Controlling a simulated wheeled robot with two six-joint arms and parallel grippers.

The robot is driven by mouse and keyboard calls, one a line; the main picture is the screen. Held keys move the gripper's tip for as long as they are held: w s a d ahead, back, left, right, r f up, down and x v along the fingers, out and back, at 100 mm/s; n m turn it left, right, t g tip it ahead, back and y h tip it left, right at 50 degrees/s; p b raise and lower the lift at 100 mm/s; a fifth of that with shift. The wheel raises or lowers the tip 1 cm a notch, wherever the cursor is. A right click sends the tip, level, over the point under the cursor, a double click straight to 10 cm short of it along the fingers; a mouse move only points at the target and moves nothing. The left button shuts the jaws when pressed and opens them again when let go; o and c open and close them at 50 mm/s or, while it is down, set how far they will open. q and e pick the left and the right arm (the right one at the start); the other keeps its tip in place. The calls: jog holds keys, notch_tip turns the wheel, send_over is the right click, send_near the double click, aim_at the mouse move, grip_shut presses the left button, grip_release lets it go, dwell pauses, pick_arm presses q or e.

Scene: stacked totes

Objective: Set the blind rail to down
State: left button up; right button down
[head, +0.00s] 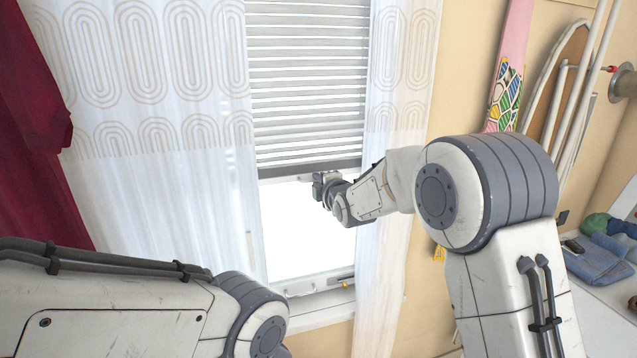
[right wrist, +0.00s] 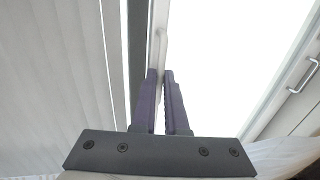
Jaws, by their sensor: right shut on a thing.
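The blind rail (head: 290,171) is the dark grey bar along the bottom edge of the lowered white slatted blind (head: 305,80). It hangs level, a little above the middle of the window opening, with bright glass below. My right gripper (head: 319,184) is at the underside of the rail, toward its right part. In the right wrist view the rail (right wrist: 136,50) runs as a dark strip beside the gripper (right wrist: 160,74), whose two purple fingers are shut on a thin pale part along the rail. My left gripper is out of view; only my left arm shows.
White curtains (head: 165,130) hang left and right (head: 385,200) of the window. The window sill (head: 315,290) lies below, with a handle at the frame. A dark red drape (head: 30,110) is at far left. A pink board (head: 510,60) and folded blue clothes (head: 600,258) are at right.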

notch_tip(320, 180, down, 36)
jog(key=b, duration=2.9)
jog(key=shift+f, duration=0.2)
jog(key=c, duration=1)
grip_release()
jog(key=shift+o, duration=0.2)
jog(key=shift+r, duration=0.1)
jog(key=v, duration=1)
jog(key=shift+s+p, duration=0.25)
jog(key=shift+p, duration=0.05)
